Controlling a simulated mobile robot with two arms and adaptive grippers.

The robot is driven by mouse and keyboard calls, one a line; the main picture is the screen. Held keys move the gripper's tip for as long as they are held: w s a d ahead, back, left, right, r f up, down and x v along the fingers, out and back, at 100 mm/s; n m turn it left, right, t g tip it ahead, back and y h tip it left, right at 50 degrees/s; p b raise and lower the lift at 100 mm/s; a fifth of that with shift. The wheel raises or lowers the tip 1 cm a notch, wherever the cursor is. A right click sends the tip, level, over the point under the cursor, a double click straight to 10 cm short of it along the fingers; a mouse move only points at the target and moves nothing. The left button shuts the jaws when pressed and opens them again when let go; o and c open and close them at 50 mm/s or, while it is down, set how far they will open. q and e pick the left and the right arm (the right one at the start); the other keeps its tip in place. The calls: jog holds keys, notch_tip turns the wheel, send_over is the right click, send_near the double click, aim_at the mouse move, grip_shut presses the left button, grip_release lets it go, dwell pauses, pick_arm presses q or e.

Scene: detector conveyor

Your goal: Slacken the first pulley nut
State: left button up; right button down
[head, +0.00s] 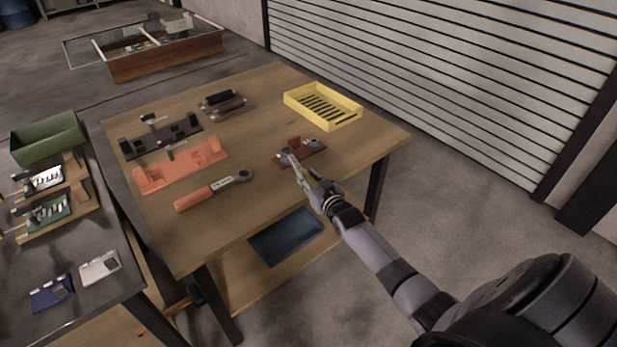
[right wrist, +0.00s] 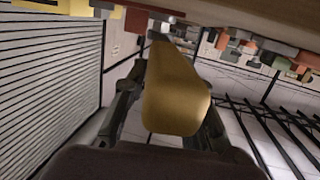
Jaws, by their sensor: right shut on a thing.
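A small dark red pulley block (head: 313,149) sits on the wooden table near its right edge, with a round grey pulley part at its right end. My right gripper (head: 316,187) is in front of it, shut on a wrench (head: 297,169). In the right wrist view the brass-coloured wrench handle (right wrist: 175,95) lies between my fingers. The grey wrench head reaches the left end of the block and overlaps it; I cannot tell whether it is seated on a nut. The nuts are too small or covered to make out. My left gripper is not in view.
A ratchet with an orange handle (head: 204,193), an orange fixture (head: 180,168), a black fixture (head: 160,138) and a yellow slotted tray (head: 322,106) stand on the table. A blue tray (head: 286,236) is on the lower shelf. Bare tabletop lies around the pulley block.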

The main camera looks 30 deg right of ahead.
jog(key=shift+f+b, duration=0.6)
jog(key=shift+f, duration=0.1)
jog(key=c, duration=1.9)
grip_release()
grip_shut()
jog(key=shift+d+n+y+b, duration=0.5)
jog(key=shift+d+y+b, duration=0.2)
jog(key=shift+b, duration=0.4)
jog(key=shift+d+n+y+b, duration=0.4)
jog(key=shift+d+y+b, duration=0.2)
jog(key=shift+b, duration=0.75)
